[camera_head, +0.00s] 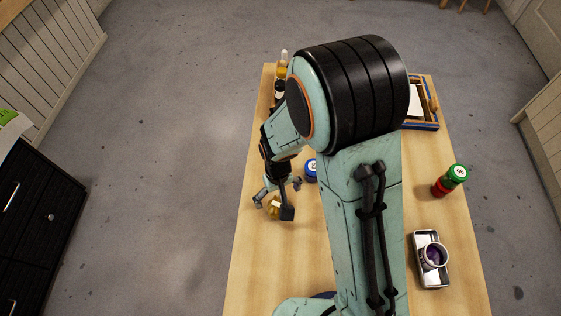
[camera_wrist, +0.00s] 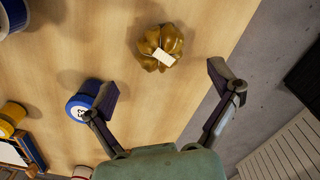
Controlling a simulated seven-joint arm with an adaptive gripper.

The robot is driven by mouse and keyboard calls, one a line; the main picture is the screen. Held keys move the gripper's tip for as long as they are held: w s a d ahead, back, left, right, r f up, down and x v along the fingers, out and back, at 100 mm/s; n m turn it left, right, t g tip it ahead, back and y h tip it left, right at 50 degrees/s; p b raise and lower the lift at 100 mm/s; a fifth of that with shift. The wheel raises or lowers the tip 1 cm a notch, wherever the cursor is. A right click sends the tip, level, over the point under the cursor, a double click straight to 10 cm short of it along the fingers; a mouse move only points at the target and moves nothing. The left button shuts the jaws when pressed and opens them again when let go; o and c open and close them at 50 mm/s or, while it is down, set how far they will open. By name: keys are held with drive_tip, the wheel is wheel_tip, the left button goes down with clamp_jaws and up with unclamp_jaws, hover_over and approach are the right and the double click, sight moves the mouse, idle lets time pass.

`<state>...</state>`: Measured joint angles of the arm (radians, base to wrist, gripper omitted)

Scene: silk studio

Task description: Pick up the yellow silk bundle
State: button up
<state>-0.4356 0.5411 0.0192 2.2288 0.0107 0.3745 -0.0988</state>
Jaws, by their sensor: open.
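The yellow silk bundle (camera_wrist: 155,52) is a golden, lobed bundle with a white label on top. In the wrist view it lies on the wooden table ahead of and between the lines of the two fingers, apart from both. In the head view the bundle (camera_head: 273,207) shows partly behind my gripper's fingers, near the table's left edge. My gripper (camera_wrist: 163,85) is open and empty. In the head view my gripper (camera_head: 275,198) points down above the bundle. How high it is above the bundle I cannot tell.
A blue-lidded jar (camera_wrist: 80,105) stands close to the left finger. A yellow jar (camera_wrist: 12,115) is farther left. A red jar with green lid (camera_head: 450,181), a metal tray (camera_head: 418,272) with a purple-filled cup (camera_head: 433,256) and a wooden box (camera_head: 434,125) stand on the right side.

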sight(278, 203)
wheel_tip(278, 203, down, 6)
drive_tip(key=shift+f, duration=0.1)
drive_tip(key=c, duration=1.2)
